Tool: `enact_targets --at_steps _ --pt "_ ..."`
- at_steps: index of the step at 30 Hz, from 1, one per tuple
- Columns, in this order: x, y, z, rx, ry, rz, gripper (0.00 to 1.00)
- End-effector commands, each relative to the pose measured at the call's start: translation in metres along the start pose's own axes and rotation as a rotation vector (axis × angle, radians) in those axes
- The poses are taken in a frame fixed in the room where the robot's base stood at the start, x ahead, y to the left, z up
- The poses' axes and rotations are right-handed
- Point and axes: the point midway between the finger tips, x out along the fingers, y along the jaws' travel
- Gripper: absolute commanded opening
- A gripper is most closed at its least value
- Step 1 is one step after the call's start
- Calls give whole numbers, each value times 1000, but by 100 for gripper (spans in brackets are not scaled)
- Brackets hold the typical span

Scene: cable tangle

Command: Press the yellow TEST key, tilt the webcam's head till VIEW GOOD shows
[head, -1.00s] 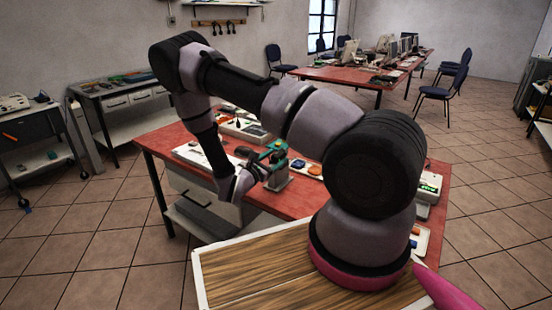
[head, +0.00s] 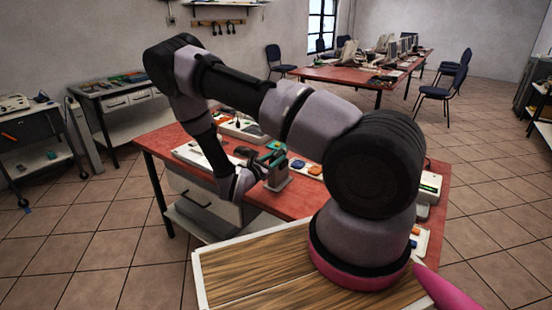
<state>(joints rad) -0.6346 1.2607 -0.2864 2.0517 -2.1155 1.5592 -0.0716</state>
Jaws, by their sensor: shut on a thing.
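The webcam (head: 277,178), a grey stand with a teal head (head: 272,153), stands on the red bench. My gripper (head: 262,168) reaches in from the left at the webcam and is shut on its head; my own wrist hides part of the contact. The head's exact tilt is too small to read. A pale unit with a small lit green display (head: 430,184) stands at the right, partly behind my arm; its words cannot be read. I cannot pick out a yellow TEST key for certain.
The red bench (head: 300,204) also carries a pad with a blue and an orange key (head: 315,169), a white keyboard-like board (head: 190,151) and a dark mouse-like object (head: 243,151). My arm blocks the bench's right part. Tiled floor is open beyond.

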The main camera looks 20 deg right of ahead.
Motion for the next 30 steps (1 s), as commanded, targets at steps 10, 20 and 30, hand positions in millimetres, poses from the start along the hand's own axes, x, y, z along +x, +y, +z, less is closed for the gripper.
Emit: enact_targets --at_steps 10,20,30 --pt "0 0 0 1 0 0 68" --pt "-14 1 0 1 1 2 68" --pt "-80 1 0 2 1 3 68"
